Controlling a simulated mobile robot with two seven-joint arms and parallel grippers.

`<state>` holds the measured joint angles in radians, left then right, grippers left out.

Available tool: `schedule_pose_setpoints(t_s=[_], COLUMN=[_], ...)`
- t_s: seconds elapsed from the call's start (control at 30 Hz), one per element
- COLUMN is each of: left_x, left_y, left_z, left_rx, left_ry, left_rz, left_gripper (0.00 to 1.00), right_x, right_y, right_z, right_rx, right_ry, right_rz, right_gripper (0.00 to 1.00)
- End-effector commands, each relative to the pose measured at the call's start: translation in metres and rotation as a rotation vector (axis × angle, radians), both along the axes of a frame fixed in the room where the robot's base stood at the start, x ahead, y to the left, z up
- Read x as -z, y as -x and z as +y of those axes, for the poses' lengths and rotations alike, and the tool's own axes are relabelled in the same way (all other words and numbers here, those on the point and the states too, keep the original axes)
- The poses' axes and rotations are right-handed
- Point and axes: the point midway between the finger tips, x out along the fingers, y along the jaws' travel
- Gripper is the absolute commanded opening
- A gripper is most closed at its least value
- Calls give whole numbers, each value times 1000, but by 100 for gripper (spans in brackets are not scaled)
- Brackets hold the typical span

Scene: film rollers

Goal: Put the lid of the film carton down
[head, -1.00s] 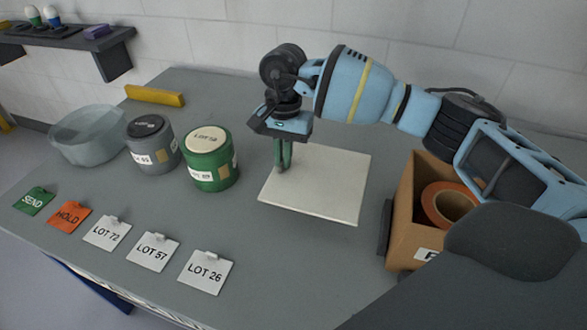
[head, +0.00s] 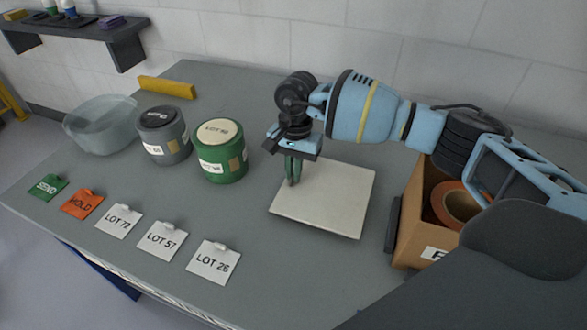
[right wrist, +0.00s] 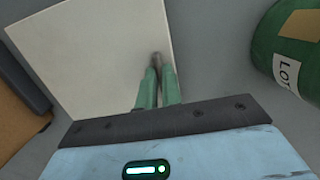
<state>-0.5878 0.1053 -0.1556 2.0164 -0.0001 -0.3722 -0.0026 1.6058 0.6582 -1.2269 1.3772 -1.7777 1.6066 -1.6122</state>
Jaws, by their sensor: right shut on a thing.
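The lid, a flat cream-white square panel (head: 335,200), is in the middle of the head view, left of the brown film carton (head: 408,215). My right gripper (head: 293,181) points down at the lid's left part, its green fingers closed on it. In the right wrist view the fingers (right wrist: 157,72) meet at a small grey knob near one edge of the lid (right wrist: 90,50). The lid looks nearly level and close to the worktop; I cannot tell whether it touches. The carton is open, with an orange roll (head: 444,208) inside, partly hidden by my right arm. My left gripper is not in view.
A green canister (head: 222,160), a grey canister (head: 165,145) and a translucent bowl (head: 100,128) stand to the left. Several tags, including LOT 26 (head: 213,262), lie along the front. A yellow bar (head: 167,88) is at the back. Worktop between tags and lid is clear.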

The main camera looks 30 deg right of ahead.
Motion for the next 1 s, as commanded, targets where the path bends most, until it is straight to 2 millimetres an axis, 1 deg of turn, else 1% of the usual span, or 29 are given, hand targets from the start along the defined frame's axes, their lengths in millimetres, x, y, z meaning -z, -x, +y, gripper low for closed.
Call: schedule_pose_setpoints(t_s=[0.13, 0.17, 0.3, 0.57, 0.67, 0.73, 0.87, 1.0], left_x=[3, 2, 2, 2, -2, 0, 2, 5], left_y=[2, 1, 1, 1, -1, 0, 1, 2], left_z=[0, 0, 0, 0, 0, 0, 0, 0], left_rx=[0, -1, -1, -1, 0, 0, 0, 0], left_ry=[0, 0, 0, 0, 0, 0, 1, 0], left_rz=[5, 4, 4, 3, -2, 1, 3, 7], left_gripper=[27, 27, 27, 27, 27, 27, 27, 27], right_x=[4, 4, 3, 3, -3, -8, -28, -57], right_y=[0, 0, 0, 0, 0, -1, -3, -6], right_z=[0, 0, 0, 0, 0, -1, -2, -5], right_rx=[0, 0, 0, 0, 0, 0, 0, 0], right_ry=[0, 0, 0, 0, 0, -1, 0, 0], right_rz=[1, 0, 0, 0, -1, -2, -4, -4], right_gripper=[0, 11, 29, 29, 29, 29, 29, 29])
